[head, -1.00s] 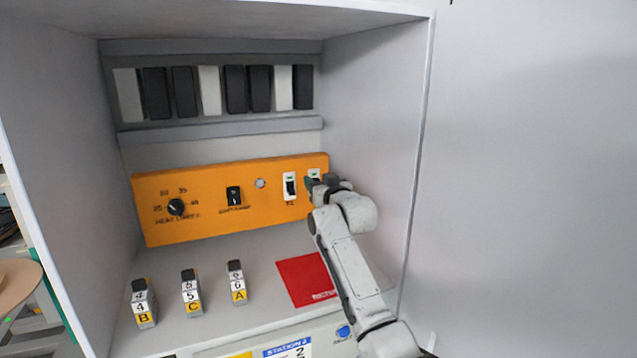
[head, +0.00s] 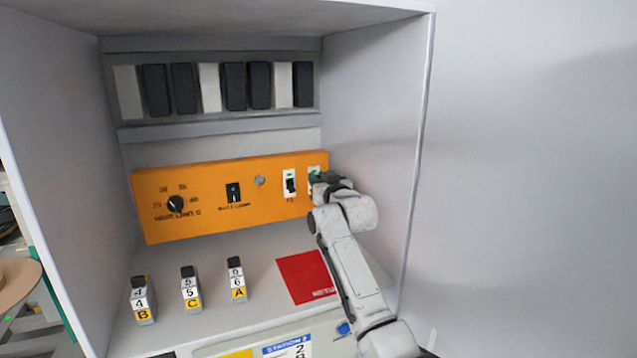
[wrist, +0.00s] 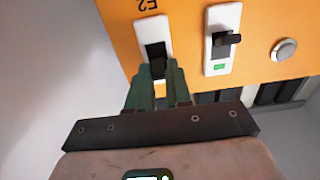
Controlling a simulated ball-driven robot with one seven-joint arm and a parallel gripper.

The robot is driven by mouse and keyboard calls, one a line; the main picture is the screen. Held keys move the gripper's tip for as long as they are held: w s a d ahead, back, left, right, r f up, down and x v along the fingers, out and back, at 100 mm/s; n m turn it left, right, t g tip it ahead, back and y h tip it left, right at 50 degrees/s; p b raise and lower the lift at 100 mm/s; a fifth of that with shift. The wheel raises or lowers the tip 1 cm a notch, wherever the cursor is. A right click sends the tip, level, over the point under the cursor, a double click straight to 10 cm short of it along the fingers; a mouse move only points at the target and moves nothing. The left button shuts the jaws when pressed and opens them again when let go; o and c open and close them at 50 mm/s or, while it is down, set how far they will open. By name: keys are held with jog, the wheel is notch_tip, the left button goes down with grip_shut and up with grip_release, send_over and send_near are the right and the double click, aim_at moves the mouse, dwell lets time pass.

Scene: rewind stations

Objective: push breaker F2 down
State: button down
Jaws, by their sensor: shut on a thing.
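Breaker F2 (wrist: 151,30) is a white plate with a dark lever on the orange panel. The wrist view shows it upside down, with its F2 label beside it. In the head view its upper part (head: 314,169) shows at the panel's right end, and my gripper hides the rest. My gripper (wrist: 158,80) has its green fingers on both sides of the dark lever, shut on it. In the head view my gripper (head: 322,181) is at the panel face. The exact lever position is partly hidden by the fingers.
A second breaker (head: 290,184) stands just left, with a protruding dark lever and green window. A round button (head: 259,181), a rocker switch (head: 233,193) and a dial (head: 175,204) are further left. The cabinet's right wall (head: 375,120) is close to my arm.

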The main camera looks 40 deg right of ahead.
notch_tip(320, 180, down, 2)
jog(key=t+h+b, duration=0.1)
jog(key=t+b, duration=0.4)
jog(key=b, duration=1)
jog(key=shift+s+f, duration=0.1)
jog(key=shift+f, duration=0.05)
jog(key=shift+h+b, duration=0.3)
jog(key=shift+b, duration=0.25)
jog(key=c, duration=1)
grip_release()
jog(key=shift+c, duration=0.2)
jog(key=shift+s, duration=0.1)
jog(key=s+a+f, duration=0.1)
jog(key=s+a, duration=0.1)
jog(key=s, duration=0.5)
jog(key=s+a+f, duration=0.1)
jog(key=s+a, duration=0.1)
jog(key=s, duration=0.6)
jog(key=shift+s+a, duration=0.3)
